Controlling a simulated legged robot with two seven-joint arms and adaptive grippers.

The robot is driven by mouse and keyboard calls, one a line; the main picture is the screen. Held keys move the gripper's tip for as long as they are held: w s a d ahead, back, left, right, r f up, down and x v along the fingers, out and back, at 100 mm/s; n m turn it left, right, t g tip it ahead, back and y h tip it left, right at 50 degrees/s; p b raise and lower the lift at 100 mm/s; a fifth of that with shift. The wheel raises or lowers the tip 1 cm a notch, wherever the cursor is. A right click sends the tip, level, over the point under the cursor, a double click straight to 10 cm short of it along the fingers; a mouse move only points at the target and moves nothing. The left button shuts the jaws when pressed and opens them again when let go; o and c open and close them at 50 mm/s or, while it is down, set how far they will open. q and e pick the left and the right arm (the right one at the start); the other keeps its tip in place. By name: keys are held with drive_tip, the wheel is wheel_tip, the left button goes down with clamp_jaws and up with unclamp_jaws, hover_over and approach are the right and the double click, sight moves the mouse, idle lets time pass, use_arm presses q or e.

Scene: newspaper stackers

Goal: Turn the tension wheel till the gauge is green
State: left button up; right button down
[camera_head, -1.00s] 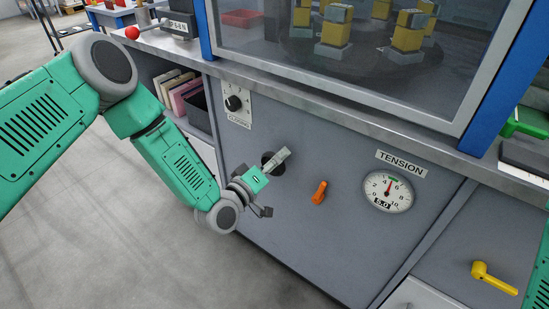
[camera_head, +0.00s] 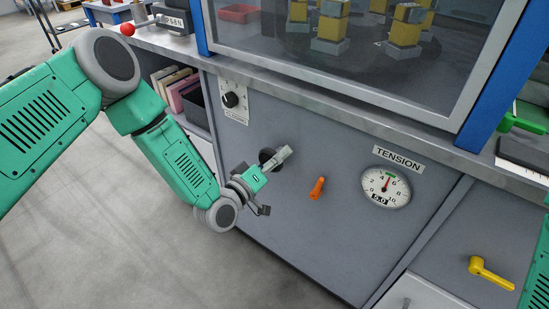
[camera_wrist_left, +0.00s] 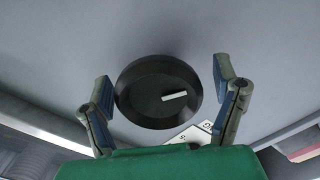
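The tension wheel is a black round knob (camera_head: 266,158) on the grey cabinet front, partly hidden behind my left gripper (camera_head: 276,181). In the left wrist view the wheel (camera_wrist_left: 145,108) shows a white mark and lies between the two fingers of my left gripper (camera_wrist_left: 164,92). The fingers are open, with a small gap visible on each side of the wheel. The gauge (camera_head: 378,195) under the TENSION label (camera_head: 398,158) has its needle pointing up, near a green band, and its window seems to read 5.0. My right gripper is not in view.
A CLOSING dial (camera_head: 231,99) sits above the wheel. An orange lever (camera_head: 318,188) is between wheel and gauge. A yellow handle (camera_head: 490,272) is at lower right. The counter edge (camera_head: 330,113) juts out above.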

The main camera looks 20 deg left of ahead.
use_arm(q)
drive_tip(key=shift+s+a, duration=0.1)
drive_tip(key=shift+s+a, duration=0.1)
drive_tip(key=shift+s, duration=0.2)
drive_tip(key=v, duration=1.1)
drive_tip(key=s+f+m+g+y+p, duration=0.2)
drive_tip(key=s+f+m+g, duration=0.3)
drive_tip(key=s+f+g, duration=0.65)
drive_tip(key=s+a+m+g+y, duration=0.1)
drive_tip(key=s+a+g+y, duration=0.1)
drive_tip(key=s+a, duration=0.2)
drive_tip(key=s+a+r+g+y+p, duration=0.1)
drive_tip(key=s+a+g+y, duration=0.1)
drive_tip(key=s, duration=0.8)
drive_tip(key=shift+s+a+m+g, duration=0.25)
drive_tip(key=shift+a+m+g, duration=0.2)
drive_tip(key=shift+a, duration=0.45)
